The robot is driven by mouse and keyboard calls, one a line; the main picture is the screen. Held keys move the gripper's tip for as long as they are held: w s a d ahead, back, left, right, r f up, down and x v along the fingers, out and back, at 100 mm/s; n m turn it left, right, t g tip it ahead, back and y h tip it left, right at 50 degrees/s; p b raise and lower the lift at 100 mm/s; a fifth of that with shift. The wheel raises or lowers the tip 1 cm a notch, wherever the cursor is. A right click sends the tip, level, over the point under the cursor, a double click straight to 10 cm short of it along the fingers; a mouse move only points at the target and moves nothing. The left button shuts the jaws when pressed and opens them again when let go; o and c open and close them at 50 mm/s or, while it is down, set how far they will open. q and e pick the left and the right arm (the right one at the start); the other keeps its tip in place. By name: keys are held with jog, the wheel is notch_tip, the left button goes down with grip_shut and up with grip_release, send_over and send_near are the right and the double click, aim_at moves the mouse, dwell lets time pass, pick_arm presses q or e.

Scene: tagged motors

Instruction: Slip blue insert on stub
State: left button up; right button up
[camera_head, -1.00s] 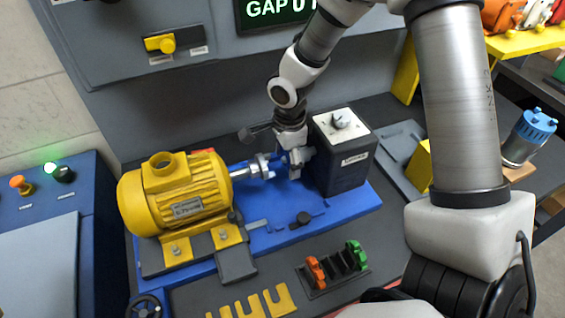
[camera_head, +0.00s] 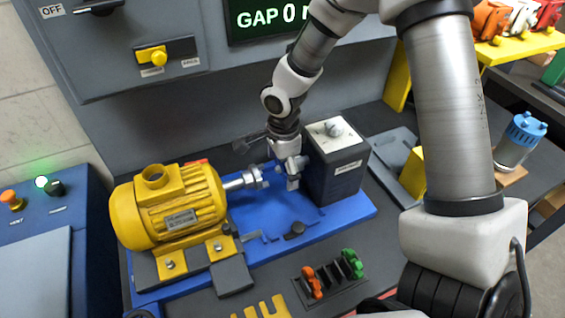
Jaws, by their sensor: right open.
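The yellow motor (camera_head: 178,207) sits at the left on the blue baseplate (camera_head: 338,212), its silver shaft hub (camera_head: 248,180) facing right. The dark box (camera_head: 336,167) stands opposite with a silver hub stub (camera_head: 294,172) facing the motor. The small blue insert (camera_head: 273,169) shows at the left end of that stub; how fully it is seated cannot be told. My right gripper (camera_head: 256,147) is open, just above and behind the hubs, its fingers pointing left and apart from the blue insert. My left gripper is out of view.
A small rack (camera_head: 330,281) with orange and green pieces lies in front of the baseplate, near yellow slotted shims (camera_head: 262,308). A blue-topped cylinder (camera_head: 521,140) stands at right. A panel display (camera_head: 275,17) reads "GAP 0". My right arm crosses the right side.

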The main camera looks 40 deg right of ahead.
notch_tip(320, 180, up, 12)
jog(key=shift+s+r, duration=0.1)
jog(key=shift+s, duration=0.05)
dwell(0.3)
